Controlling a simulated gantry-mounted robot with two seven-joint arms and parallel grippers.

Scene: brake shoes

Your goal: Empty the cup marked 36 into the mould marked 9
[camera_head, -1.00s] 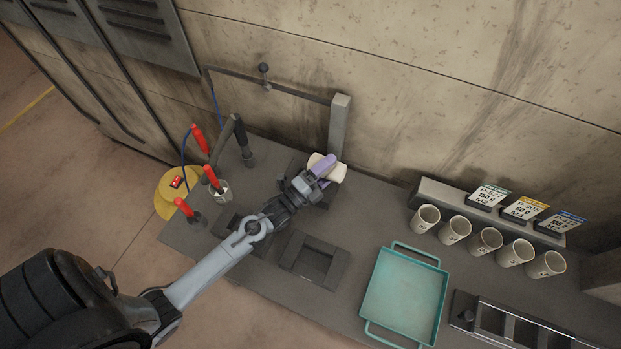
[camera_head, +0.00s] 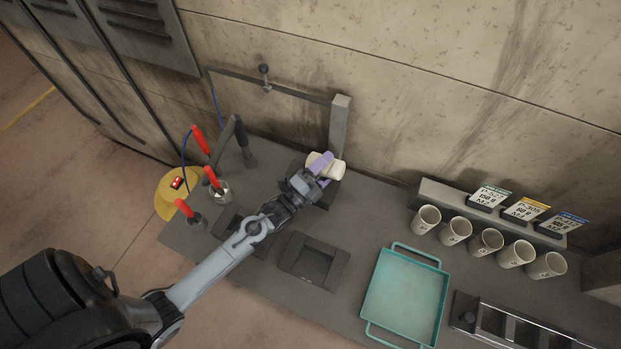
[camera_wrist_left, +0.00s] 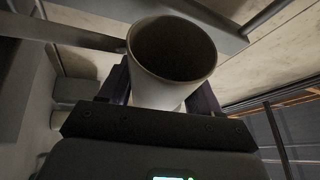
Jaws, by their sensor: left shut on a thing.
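My left gripper (camera_head: 321,171) is shut on a cream cup (camera_head: 336,170), held tilted close to its side above the back of the bench. In the left wrist view the cup (camera_wrist_left: 172,62) sits between the fingers; its mouth is dark, so its contents cannot be told, and no number shows. A dark mould (camera_head: 330,193) lies under the gripper and cup, mostly hidden. Another dark mould (camera_head: 314,261) with a rectangular recess is in front, and a third (camera_head: 229,222) is to the left. I cannot read a 9 on any. My right gripper is out of view.
Several cream cups (camera_head: 486,241) stand in a row at right below sign cards (camera_head: 531,208). A teal tray (camera_head: 404,295) lies in front of them. A grey post (camera_head: 339,125) rises behind the held cup. Red-handled tools (camera_head: 212,178) stand at left.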

